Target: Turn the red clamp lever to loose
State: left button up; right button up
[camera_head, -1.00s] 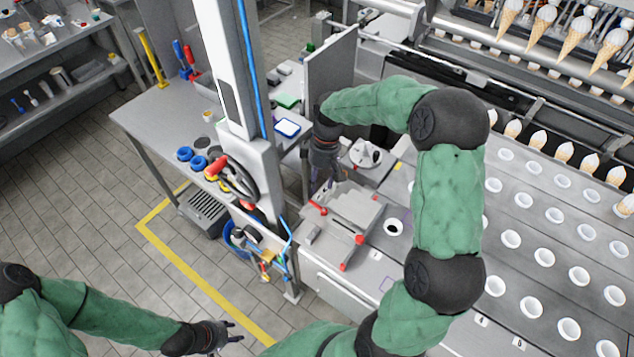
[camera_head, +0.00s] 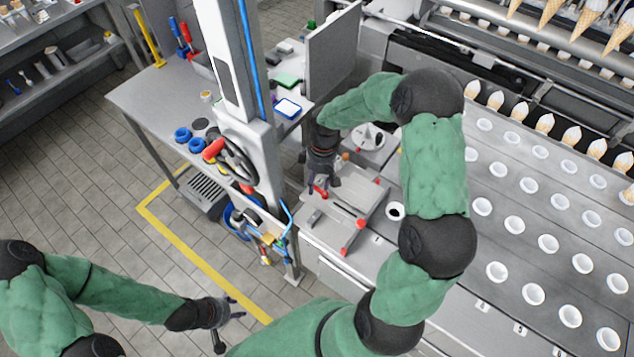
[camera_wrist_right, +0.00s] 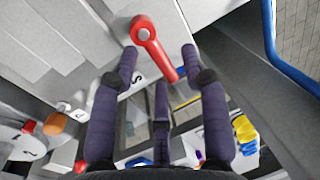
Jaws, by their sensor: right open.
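The red clamp lever (camera_wrist_right: 153,50) shows clearly in the right wrist view, with its round hub at upper left and its arm slanting down to the right. My right gripper (camera_wrist_right: 160,62) is open, its dark purple fingers spread on both sides of the lever's arm; I cannot tell whether they touch it. In the head view the right gripper (camera_head: 320,186) is over the left part of the grey fixture (camera_head: 335,215), and the lever (camera_head: 318,191) is partly hidden under it. My left gripper (camera_head: 236,307) is open and empty over the floor, far from the lever.
A grey column with a black handwheel (camera_head: 236,160) stands left of the fixture. The conveyor with white cup holders (camera_head: 548,243) fills the right side.

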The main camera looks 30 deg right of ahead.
jog(key=shift+f, duration=0.15)
grip_shut()
